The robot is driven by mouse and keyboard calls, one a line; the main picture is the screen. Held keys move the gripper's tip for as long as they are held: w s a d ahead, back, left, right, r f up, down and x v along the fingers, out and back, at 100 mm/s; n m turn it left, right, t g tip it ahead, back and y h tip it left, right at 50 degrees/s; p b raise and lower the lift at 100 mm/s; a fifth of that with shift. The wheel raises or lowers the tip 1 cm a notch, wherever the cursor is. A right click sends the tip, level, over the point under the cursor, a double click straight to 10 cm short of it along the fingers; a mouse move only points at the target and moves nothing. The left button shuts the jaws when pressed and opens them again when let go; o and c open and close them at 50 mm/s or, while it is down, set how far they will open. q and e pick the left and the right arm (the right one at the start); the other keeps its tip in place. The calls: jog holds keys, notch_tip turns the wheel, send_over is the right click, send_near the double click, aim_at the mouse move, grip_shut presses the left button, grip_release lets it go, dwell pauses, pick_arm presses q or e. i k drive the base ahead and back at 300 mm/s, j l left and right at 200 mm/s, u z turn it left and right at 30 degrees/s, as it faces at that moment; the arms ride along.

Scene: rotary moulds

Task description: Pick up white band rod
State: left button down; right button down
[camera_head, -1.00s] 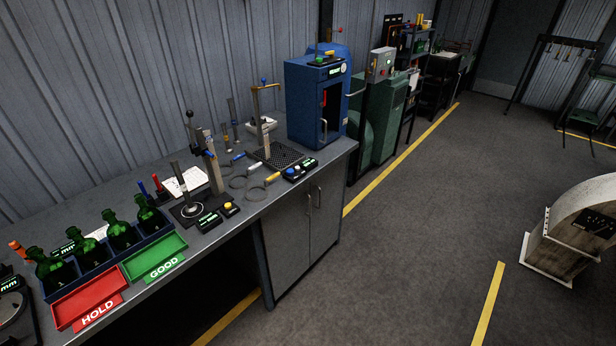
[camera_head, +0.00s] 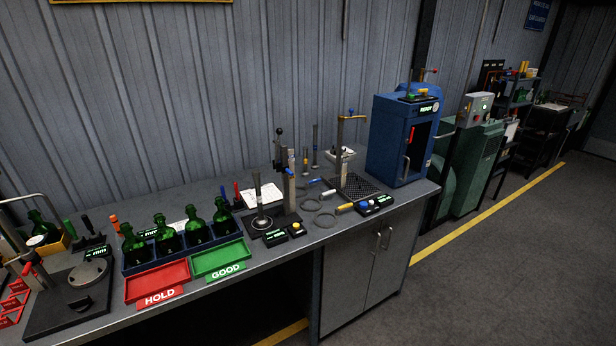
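Neither of my grippers is in view. On the workbench (camera_head: 215,275), toward its right half, two thin upright rods stand near the wall: a taller dark rod (camera_head: 315,147) and a shorter one (camera_head: 305,161).
A red HOLD tray (camera_head: 157,281) and a green GOOD tray (camera_head: 221,259) lie along the front edge. Green bottles (camera_head: 166,235) stand in a blue rack behind them. A blue cabinet (camera_head: 393,139) stands at the right end. Floor at right is clear.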

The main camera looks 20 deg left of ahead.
aim_at(262, 221)
jog(key=u, duration=1.5)
jog(key=i+j, duration=0.1)
jog(key=i, duration=0.9)
